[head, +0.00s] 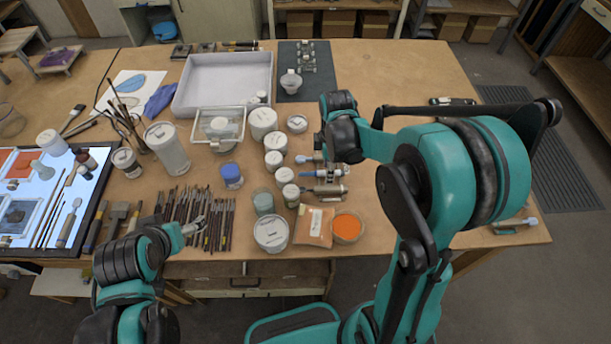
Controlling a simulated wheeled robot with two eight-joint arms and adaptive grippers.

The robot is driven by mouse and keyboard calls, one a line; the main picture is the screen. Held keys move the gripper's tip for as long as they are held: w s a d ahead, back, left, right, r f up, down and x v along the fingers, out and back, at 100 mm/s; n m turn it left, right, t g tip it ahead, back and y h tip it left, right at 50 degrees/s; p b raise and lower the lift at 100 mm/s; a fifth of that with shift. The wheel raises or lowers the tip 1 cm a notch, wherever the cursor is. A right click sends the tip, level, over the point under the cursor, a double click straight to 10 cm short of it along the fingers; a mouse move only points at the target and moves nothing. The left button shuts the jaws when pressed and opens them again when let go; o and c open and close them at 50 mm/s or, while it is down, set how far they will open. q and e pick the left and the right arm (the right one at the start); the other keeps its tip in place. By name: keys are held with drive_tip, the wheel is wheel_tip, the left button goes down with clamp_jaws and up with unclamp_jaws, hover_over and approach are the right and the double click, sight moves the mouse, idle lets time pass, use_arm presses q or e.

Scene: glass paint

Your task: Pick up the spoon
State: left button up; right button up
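I cannot make out the spoon for certain in the head view. It may be hidden by my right arm or be among the small tools. My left gripper (195,228) is low at the front of the table, over or beside a row of thin brushes (214,218). My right arm reaches over the right half of the table. My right gripper (318,182) appears to be by the small metallic tools right of the white jars, partly hidden by its own wrist. Whether either gripper is open or shut is too small to tell.
White jars (274,161) stand mid-table. A bowl of orange powder (347,228) and an orange packet (314,226) are near the front edge. A grey tray (222,84) lies at the back and a lit panel (45,195) at the left. The back right tabletop is mostly clear.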

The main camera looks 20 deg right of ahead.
sight(329, 188)
drive_tip(key=shift+w+f, duration=0.15)
drive_tip(key=shift+f, duration=0.1)
drive_tip(key=f, duration=0.2)
drive_tip(key=f+b, duration=0.1)
drive_tip(key=f, duration=0.2)
drive_tip(key=s+f, duration=0.1)
drive_tip(key=f, duration=0.1)
drive_tip(key=shift+d+f+b, duration=0.25)
drive_tip(key=shift+f+b, duration=0.05)
clamp_jaws()
